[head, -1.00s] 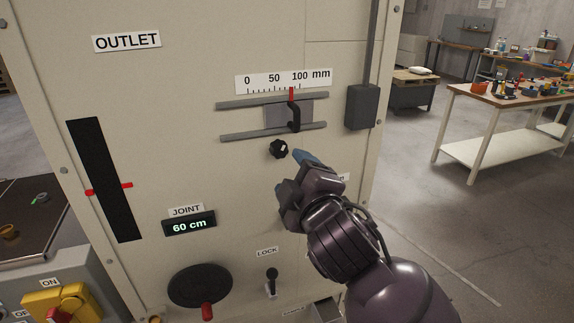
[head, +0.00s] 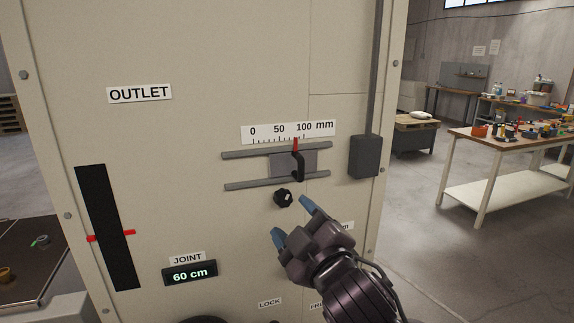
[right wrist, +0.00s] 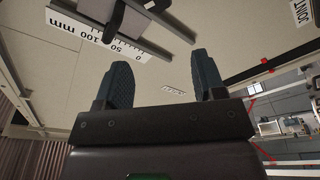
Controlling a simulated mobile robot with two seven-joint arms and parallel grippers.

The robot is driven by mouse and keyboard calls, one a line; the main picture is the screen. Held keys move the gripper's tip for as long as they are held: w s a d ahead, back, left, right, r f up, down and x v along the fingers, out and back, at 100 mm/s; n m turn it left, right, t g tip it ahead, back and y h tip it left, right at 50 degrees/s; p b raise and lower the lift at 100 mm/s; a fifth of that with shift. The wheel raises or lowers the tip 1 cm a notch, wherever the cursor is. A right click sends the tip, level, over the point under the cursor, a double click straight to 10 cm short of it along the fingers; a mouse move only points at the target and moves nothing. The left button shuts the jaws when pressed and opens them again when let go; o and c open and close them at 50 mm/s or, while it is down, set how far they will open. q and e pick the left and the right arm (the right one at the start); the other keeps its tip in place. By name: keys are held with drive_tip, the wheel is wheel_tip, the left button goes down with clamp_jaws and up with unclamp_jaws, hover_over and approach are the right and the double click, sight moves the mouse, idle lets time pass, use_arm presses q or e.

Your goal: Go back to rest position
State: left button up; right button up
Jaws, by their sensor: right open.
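My right gripper (head: 292,221) is in front of the beige panel (head: 200,130), just below a black knob (head: 283,198). Its two blue fingertips are apart with nothing between them; they also show spread and empty in the right wrist view (right wrist: 165,85). Above it is a slider with a dark handle (head: 299,166) between two grey rails. Its red pointer (head: 296,145) stands a little short of 100 on the mm scale (head: 288,131). My left gripper is not in view.
The panel carries an OUTLET label (head: 140,93), a black slot with a red marker (head: 110,236) and a JOINT display (head: 189,272) reading 60 cm. A grey box (head: 363,156) sticks out at the right. A workbench (head: 500,145) with small items stands right, with open floor before it.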

drive_tip(key=d+f+m+g+h, duration=0.15)
drive_tip(key=d+f+m, duration=0.45)
drive_tip(key=f, duration=0.6)
drive_tip(key=d+f+m+h, duration=0.3)
drive_tip(key=d+f+m, duration=0.1)
drive_tip(key=d+f, duration=0.6)
drive_tip(key=s+d+f+m+g+h, duration=0.2)
drive_tip(key=s+d+f, duration=0.3)
drive_tip(key=s+f, duration=0.4)
drive_tip(key=s+d+f+m+g+h, duration=0.1)
drive_tip(key=s+d+f, duration=0.3)
drive_tip(key=s+f, duration=0.6)
drive_tip(key=shift+s+d+f+m+g+h, duration=0.25)
drive_tip(key=shift+d+f+m+g+h, duration=0.2)
drive_tip(key=shift+f+g, duration=0.25)
drive_tip(key=shift+r, duration=0.1)
